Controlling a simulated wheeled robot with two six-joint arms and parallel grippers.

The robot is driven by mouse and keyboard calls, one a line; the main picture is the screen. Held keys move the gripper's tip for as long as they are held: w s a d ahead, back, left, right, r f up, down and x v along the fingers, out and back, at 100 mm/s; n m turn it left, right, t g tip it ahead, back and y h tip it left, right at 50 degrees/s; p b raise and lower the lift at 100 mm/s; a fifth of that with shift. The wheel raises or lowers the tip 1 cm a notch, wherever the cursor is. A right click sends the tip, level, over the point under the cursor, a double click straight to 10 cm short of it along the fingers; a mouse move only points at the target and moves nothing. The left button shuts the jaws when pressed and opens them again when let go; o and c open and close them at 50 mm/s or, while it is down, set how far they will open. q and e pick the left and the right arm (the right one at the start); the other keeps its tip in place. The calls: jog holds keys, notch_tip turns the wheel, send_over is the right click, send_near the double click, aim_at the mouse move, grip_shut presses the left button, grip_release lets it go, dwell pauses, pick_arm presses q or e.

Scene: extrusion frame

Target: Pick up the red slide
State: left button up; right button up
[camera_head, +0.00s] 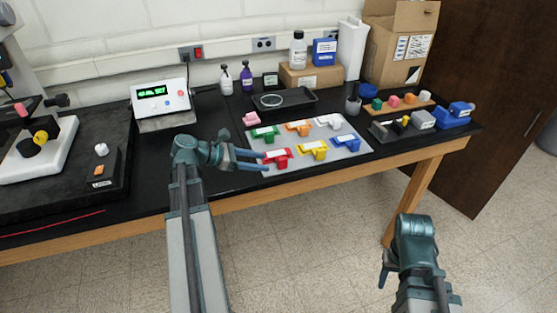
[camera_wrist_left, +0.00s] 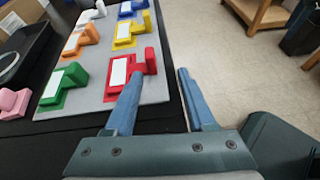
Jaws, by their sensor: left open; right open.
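The red slide (camera_head: 277,158) lies at the near left corner of a grey mat (camera_head: 348,151) on the black bench, with a white label on top. My left gripper (camera_head: 264,160) is open and empty, its fingertips close to the red slide's left side. In the left wrist view the red slide (camera_wrist_left: 131,74) is just beyond the left finger, and nothing is between the fingers (camera_wrist_left: 158,82). Whether that finger touches the slide I cannot tell. My right gripper (camera_head: 385,270) is open, low in front of the bench, away from the slides.
Green (camera_head: 264,134), orange (camera_head: 299,128), white (camera_head: 329,121), yellow (camera_head: 313,150) and blue (camera_head: 344,142) slides share the mat. A pink piece (camera_head: 251,119) and a black tray (camera_head: 284,99) lie behind. The bench's wooden front edge (camera_head: 240,200) is close to my left arm.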

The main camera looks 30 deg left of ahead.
aim_at(287, 160)
pick_arm(q)
jog(key=shift+s+a+r+n+t, duration=0.2)
jog(key=shift+a+n, duration=0.1)
jog(key=shift+a, duration=0.25)
jog(key=shift+s+a+r+n+t, duration=0.1)
jog(key=shift+a+r+n+t, duration=0.15)
jog(key=shift+a, duration=0.25)
jog(key=b+x, duration=0.3)
jog(key=x, duration=0.4)
jog(key=shift+w+d+f, duration=0.15)
jog(key=shift+d+f, duration=0.05)
jog(key=shift+f, duration=0.1)
jog(key=shift+b+x, duration=0.95)
jog(key=shift+x, duration=2.2)
jog(key=shift+w+r, duration=0.1)
jog(key=shift+r, duration=0.2)
jog(key=shift+d, duration=0.1)
grip_shut()
